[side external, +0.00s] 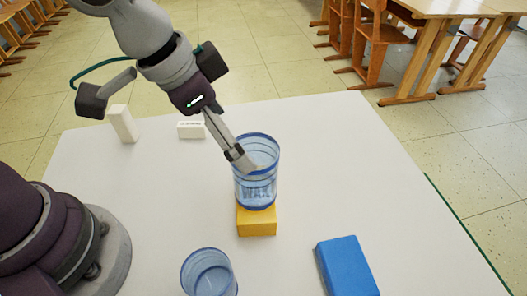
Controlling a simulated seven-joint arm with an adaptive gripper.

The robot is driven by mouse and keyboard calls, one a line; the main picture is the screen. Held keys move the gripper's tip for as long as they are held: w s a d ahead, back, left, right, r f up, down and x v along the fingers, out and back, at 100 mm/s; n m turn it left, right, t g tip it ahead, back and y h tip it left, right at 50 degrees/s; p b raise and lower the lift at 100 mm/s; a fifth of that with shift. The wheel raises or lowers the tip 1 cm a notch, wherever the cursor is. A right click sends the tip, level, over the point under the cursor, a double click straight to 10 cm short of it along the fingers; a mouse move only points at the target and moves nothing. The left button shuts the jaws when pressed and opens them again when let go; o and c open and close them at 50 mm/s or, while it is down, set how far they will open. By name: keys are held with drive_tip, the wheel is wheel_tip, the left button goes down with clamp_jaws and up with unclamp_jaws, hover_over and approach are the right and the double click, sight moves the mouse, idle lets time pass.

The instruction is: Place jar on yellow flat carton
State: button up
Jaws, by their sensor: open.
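A clear blue jar (256,187) with dark lettering on its side stands upright over the yellow flat carton (257,228) near the middle of the table. The jar's base appears to rest on the carton's top; the carton's front face shows below it. My gripper (240,158) is open at the jar's upper left rim, its fingers slanting down to the right. The fingers overlap the rim in the picture; I cannot tell whether they touch it or whether a fingertip is inside the jar.
A second clear blue container (209,275) stands at the front edge of the picture. A blue block (346,267) lies at front right. A white upright box (123,124) and a small white block (190,130) are at the back left.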

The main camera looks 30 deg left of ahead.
drive_tip(key=s+a+r+n+y, duration=0.1)
drive_tip(key=s+a+r+n, duration=0.1)
drive_tip(key=a, duration=0.5)
drive_tip(key=s+a+r+n+t+y, duration=0.1)
drive_tip(key=s+a+r+n, duration=0.1)
drive_tip(key=a, duration=0.6)
drive_tip(key=shift+s+a+r+n+t, duration=0.35)
drive_tip(key=shift+s+n, duration=0.25)
drive_tip(key=shift+n, duration=0.5)
drive_tip(key=shift+d, duration=0.1)
